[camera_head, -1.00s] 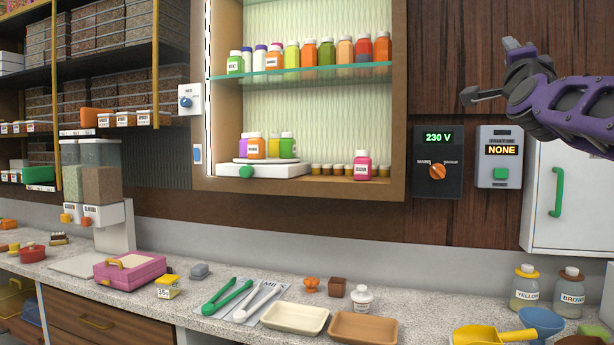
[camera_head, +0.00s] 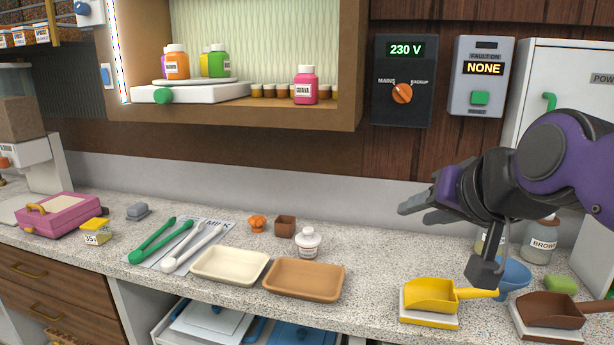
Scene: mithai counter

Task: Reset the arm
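My gripper (camera_head: 455,240) hangs over the right part of the counter, on a dark wrist and purple arm coming in from the right edge. Its two dark fingers stand wide apart, one pointing left and one pointing down. Nothing is between them. The lower finger appears in front of the yellow scoop's handle and the blue bowl; I cannot tell whether it touches either. The arm hides part of the white cabinet and most of the yellow-label jar.
The yellow scoop (camera_head: 432,294), blue bowl (camera_head: 513,275), brown scoop (camera_head: 550,312) and BROWN jar (camera_head: 540,243) crowd the space below my arm. A cream tray (camera_head: 230,279) and tan tray (camera_head: 303,295) lie left. The wall panel (camera_head: 403,112) reads 230 V.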

